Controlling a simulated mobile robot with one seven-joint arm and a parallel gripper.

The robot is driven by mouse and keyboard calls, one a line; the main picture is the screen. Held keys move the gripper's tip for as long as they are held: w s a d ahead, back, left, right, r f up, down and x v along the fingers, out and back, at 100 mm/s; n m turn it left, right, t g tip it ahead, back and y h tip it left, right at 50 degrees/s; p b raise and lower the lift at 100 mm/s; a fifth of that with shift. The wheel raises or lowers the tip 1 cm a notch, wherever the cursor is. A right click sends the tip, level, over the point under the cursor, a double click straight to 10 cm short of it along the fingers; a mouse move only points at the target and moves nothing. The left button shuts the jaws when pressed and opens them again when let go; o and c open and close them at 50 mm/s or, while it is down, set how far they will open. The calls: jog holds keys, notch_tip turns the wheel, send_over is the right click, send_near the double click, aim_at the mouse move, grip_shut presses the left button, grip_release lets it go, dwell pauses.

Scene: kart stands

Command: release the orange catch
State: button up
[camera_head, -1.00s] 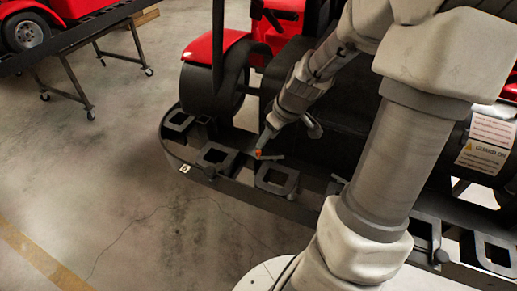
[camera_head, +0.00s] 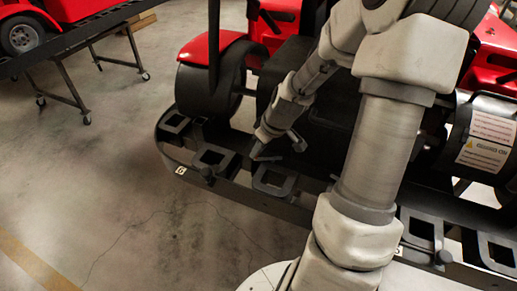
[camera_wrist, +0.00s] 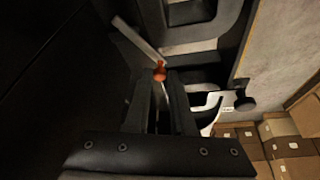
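The orange catch (camera_wrist: 160,72) is a small orange knob with a flat grey bar (camera_wrist: 137,40) running up and left from it in the wrist view. My gripper (camera_wrist: 160,82) has its two dark fingers close together, with a narrow gap about as wide as the knob. The knob sits between the fingertips, and the fingers appear shut on it; contact is partly hidden. In the head view my gripper (camera_head: 255,153) points down at the dark stand's edge, where the knob is barely visible.
The dark stand (camera_head: 230,178) has square open frames along its edge and carries a red kart (camera_head: 210,46). A white bracket with a black knob (camera_wrist: 244,103) is right of my fingers. Cardboard boxes (camera_wrist: 285,145) lie beyond. Floor (camera_head: 110,160) at left is clear.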

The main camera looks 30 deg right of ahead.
grip_shut()
jog(key=shift+w+d+f+m+h+b, duration=0.1)
jog(key=shift+w+m+h+b, duration=0.15)
jog(key=shift+m, duration=0.2)
jog(key=shift+w+m+h+b, duration=0.1)
jog(key=shift+m+h+b, duration=0.05)
jog(key=shift+m+b, duration=0.25)
jog(key=shift+w+d+m, duration=0.1)
jog(key=shift+m, duration=0.35)
jog(key=o, duration=0.5)
grip_release()
jog(key=shift+o, duration=0.2)
jog(key=shift+r, duration=0.2)
jog(key=a+p+v, duration=0.1)
jog(key=p+v, duration=0.2)
jog(key=v, duration=1.4)
jog(key=shift+d, duration=0.3)
